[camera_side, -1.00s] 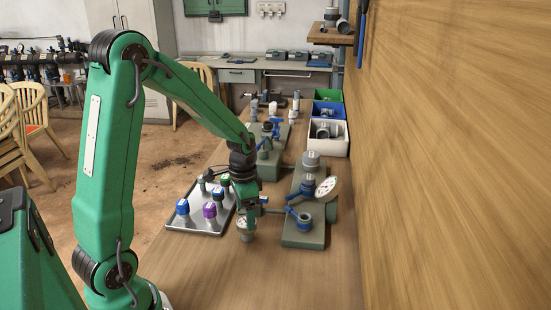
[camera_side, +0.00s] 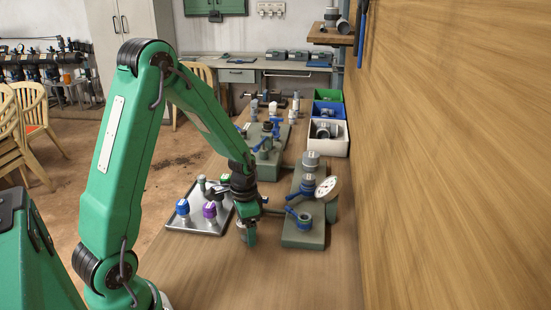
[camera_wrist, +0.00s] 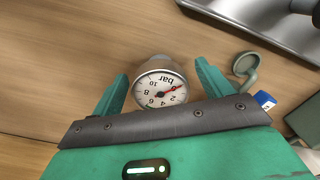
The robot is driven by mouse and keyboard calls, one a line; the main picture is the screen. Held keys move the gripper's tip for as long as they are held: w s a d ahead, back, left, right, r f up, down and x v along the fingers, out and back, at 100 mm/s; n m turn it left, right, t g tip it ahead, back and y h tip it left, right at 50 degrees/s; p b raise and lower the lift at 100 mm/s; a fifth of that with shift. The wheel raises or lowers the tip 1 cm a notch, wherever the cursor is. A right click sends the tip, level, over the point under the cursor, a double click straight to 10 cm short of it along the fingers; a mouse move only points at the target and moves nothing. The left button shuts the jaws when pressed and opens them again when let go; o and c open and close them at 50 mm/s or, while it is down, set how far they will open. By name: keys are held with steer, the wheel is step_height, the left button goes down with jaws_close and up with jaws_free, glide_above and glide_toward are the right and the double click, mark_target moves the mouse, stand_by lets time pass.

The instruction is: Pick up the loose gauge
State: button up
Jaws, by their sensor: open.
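The loose gauge (camera_wrist: 160,82) has a round white dial marked "bar", a red needle and a pale metal case. In the wrist view it is between the two green fingers of my gripper (camera_wrist: 162,88), which are open with a gap on each side of it. In the side view my gripper (camera_side: 248,234) is low over the bench, right of the metal tray, and hides the gauge.
The metal tray (camera_side: 190,226) with blue- and purple-capped parts stands left of my gripper. A manifold block (camera_side: 303,240) with blue-handled valves and a large white dial (camera_side: 327,187) is close on the right. Bare bench (camera_side: 250,280) lies in front.

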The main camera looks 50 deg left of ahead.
stand_by(0.4)
steer(key=c, duration=1.1)
steer(key=shift+o, duration=0.2)
steer(key=shift+r, duration=0.2)
steer(key=shift+r, duration=0.85)
step_height(320, 180, up, 2)
steer(key=shift+r, duration=0.15)
steer(key=s+d+r, duration=0.2)
steer(key=d+r, duration=0.4)
steer(key=d, duration=0.5)
steer(key=shift+s+d+r, duration=0.25)
steer(key=shift+s+r, duration=0.05)
steer(key=shift+r, duration=0.05)
steer(key=w+a+r, duration=0.1)
steer(key=w+a, duration=0.2)
steer(key=w, duration=1.3)
